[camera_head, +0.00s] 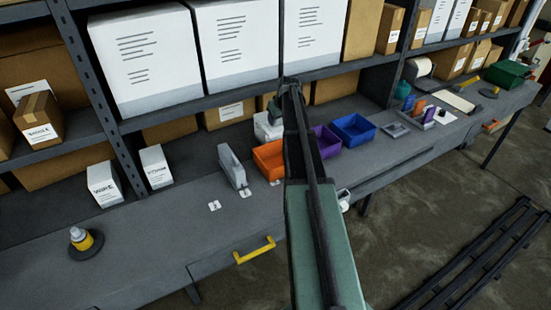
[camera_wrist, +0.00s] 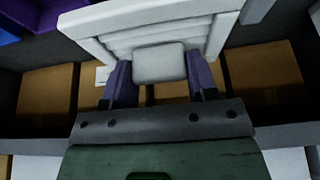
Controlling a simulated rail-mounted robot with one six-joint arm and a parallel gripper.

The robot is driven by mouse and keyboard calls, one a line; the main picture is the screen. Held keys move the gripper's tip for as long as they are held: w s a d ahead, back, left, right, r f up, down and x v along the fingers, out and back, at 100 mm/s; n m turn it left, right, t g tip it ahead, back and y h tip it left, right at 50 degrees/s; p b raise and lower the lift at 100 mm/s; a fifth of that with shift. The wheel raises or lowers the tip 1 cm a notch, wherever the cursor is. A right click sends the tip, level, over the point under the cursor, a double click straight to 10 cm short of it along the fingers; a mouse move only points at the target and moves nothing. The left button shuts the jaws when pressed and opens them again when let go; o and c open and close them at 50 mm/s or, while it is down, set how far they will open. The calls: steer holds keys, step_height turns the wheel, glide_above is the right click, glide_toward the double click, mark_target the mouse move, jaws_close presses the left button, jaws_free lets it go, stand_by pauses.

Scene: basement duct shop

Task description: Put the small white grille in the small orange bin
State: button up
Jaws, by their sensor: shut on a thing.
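The white grille (camera_wrist: 172,33), a pale frame with slats, fills the upper middle of the wrist view. My gripper (camera_wrist: 158,78) is shut on the grille's blocky white grip, one finger on each side. In the head view the white grille (camera_head: 267,127) shows below my gripper, just behind the orange bin, in front of the shelf boxes. Whether it touches the bench or the bin is unclear. The orange bin (camera_head: 268,164) stands on the bench left of my arm, which covers its right side. I cannot make out the orange bin in the wrist view.
A grey bin (camera_head: 233,166) stands left of the orange one. A purple bin (camera_head: 326,143) and a blue bin (camera_head: 352,131) stand to the right. Cardboard boxes (camera_head: 229,115) line the lower shelf behind. The bench front left of the grey bin is mostly clear.

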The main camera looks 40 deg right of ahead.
steer(key=b, duration=2.1)
glide_toward(275, 163)
steer(key=x, duration=0.5)
steer(key=shift+w+d+f, duration=0.15)
steer(key=shift+d, duration=0.05)
steer(key=shift+r, duration=0.3)
steer(key=shift+f, duration=0.15)
steer(key=o, duration=1.1)
steer(key=shift+c, duration=0.2)
steer(key=shift+r+p, duration=0.35)
steer(key=shift+p, duration=0.1)
steer(key=p+v, duration=1)
steer(key=v, duration=0.1)
steer(key=shift+s+r+p, duration=0.25)
steer(key=shift+p, duration=0.1)
